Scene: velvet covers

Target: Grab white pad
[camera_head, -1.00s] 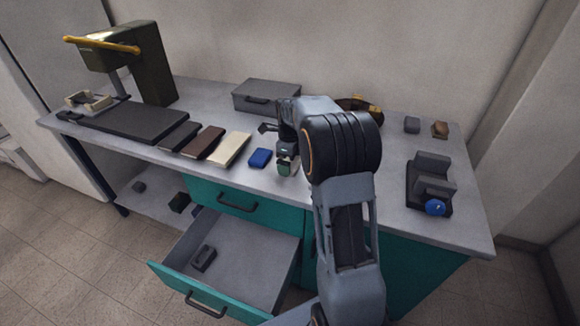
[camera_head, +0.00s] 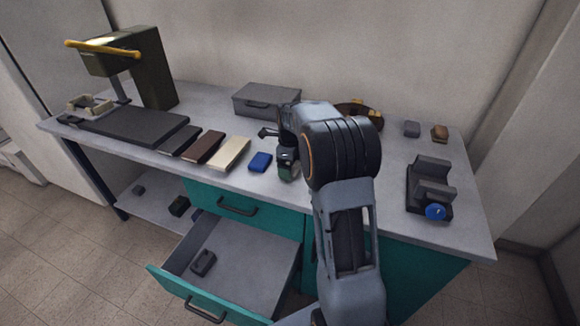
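The white pad (camera_head: 230,153) is a cream, flat rectangular block. It lies on the grey workbench top (camera_head: 330,205), between a brown pad (camera_head: 204,147) and a smaller blue block (camera_head: 260,162). My gripper (camera_head: 277,148) is above the bench to the right of the white pad and the blue block, apart from the pad. Its fingers look spread, with one dark finger pointing left and another part pointing down. A small green object (camera_head: 288,172) shows just below the gripper; I cannot tell whether they touch.
A black pad (camera_head: 181,139) and a long dark slab (camera_head: 130,125) lie farther left, near a press-like machine (camera_head: 150,65). A grey case (camera_head: 266,99) stands behind. A dark fixture with a blue knob (camera_head: 435,212) is at right. A teal drawer (camera_head: 235,275) hangs open below.

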